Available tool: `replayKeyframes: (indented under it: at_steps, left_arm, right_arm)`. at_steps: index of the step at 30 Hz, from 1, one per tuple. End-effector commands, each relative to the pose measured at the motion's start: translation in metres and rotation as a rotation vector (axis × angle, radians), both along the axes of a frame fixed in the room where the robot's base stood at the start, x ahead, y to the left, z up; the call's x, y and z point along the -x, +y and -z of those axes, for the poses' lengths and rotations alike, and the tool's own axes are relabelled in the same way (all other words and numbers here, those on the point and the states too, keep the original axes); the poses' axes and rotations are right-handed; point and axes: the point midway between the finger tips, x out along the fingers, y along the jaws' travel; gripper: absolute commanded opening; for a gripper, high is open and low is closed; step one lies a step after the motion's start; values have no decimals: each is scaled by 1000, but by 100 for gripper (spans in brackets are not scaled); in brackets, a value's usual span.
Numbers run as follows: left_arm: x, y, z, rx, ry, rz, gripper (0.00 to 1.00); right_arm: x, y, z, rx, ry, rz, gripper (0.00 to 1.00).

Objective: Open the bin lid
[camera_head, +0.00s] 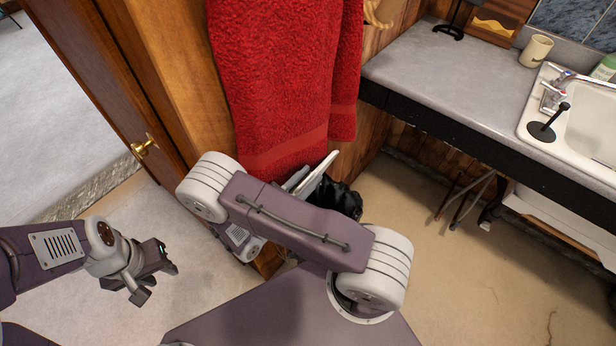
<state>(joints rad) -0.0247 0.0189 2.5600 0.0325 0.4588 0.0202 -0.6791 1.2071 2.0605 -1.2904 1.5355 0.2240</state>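The bin is mostly hidden behind my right arm, by the wall below the red towel. A pale, flat panel that looks like its lid (318,174) stands tilted up. Crumpled black material, probably a bin bag (345,198), shows just beside it. My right arm crosses in front, and its gripper is hidden behind the arm's own links, so contact with the lid cannot be seen. My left gripper (156,282) is at the lower left, over the pale floor. Its fingers look apart and empty, well away from the bin.
A red towel (285,80) hangs above the bin. A wooden door (115,70) with a brass knob (144,146) is at the left. A grey counter (450,75) with a sink (592,130) is at the right. The floor (480,265) at lower right is clear.

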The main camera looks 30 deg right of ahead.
Motion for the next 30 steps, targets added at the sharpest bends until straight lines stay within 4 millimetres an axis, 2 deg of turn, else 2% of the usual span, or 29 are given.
replayKeyframes:
  at_steps: [1, 4, 5, 30]
  left_arm:
    - [0, 0, 0, 0, 0, 0, 36]
    - [0, 0, 0, 0, 0, 0, 36]
    - [0, 0, 0, 0, 0, 0, 36]
    - [0, 0, 0, 0, 0, 0, 36]
  right_arm:
    - [0, 0, 0, 0, 0, 0, 30]
    - [0, 0, 0, 0, 0, 0, 2]
    - [0, 0, 0, 0, 0, 0, 0]
    - [0, 0, 0, 2, 1, 0, 0]
